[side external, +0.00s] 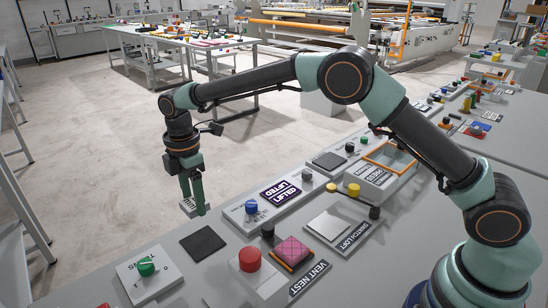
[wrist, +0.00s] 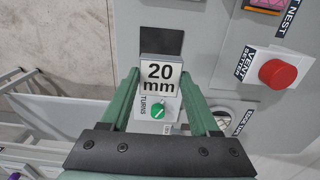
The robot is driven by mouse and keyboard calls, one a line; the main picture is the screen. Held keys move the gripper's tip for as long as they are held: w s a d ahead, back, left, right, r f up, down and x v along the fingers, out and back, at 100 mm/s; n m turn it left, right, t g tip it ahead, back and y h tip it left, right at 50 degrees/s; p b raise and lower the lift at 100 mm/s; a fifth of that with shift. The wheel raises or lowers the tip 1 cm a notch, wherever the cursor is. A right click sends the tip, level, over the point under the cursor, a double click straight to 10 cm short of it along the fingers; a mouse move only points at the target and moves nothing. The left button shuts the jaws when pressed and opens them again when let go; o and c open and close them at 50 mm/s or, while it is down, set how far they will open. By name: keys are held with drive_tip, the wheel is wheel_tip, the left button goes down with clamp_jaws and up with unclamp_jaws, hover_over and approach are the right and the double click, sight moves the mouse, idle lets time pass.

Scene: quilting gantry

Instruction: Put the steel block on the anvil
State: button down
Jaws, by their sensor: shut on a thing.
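My gripper (side external: 194,206) hangs fingers-down beside the near left edge of the grey bench. It is shut on a pale steel block (wrist: 161,76) marked "20 mm", which sits between the green fingers in the wrist view. The block also shows as a small light shape at the fingertips in the side external view (side external: 186,205). Nothing is labelled anvil; a bare pale plate (side external: 327,224) lies on the "SWATCH LOFT" unit, right of the gripper and apart from it. I cannot tell for sure that it is the anvil.
A dark square pad (side external: 203,242) lies near the gripper. A green knob (side external: 147,266), a blue knob (side external: 251,207), a red button (side external: 250,259) and a pink quilted swatch (side external: 292,251) stand around it. An orange-rimmed clear box (side external: 389,158) is farther back.

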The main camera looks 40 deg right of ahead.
wheel_tip(320, 180, up, 8)
drive_tip(key=shift+r, duration=0.2)
drive_tip(key=r, duration=0.2)
hover_over(329, 225)
wheel_tip(329, 225, down, 20)
drive_tip(key=shift+f, duration=0.1)
idle(0.4)
drive_tip(key=shift+c, duration=0.6)
unclamp_jaws()
drive_tip(key=shift+f, duration=0.1)
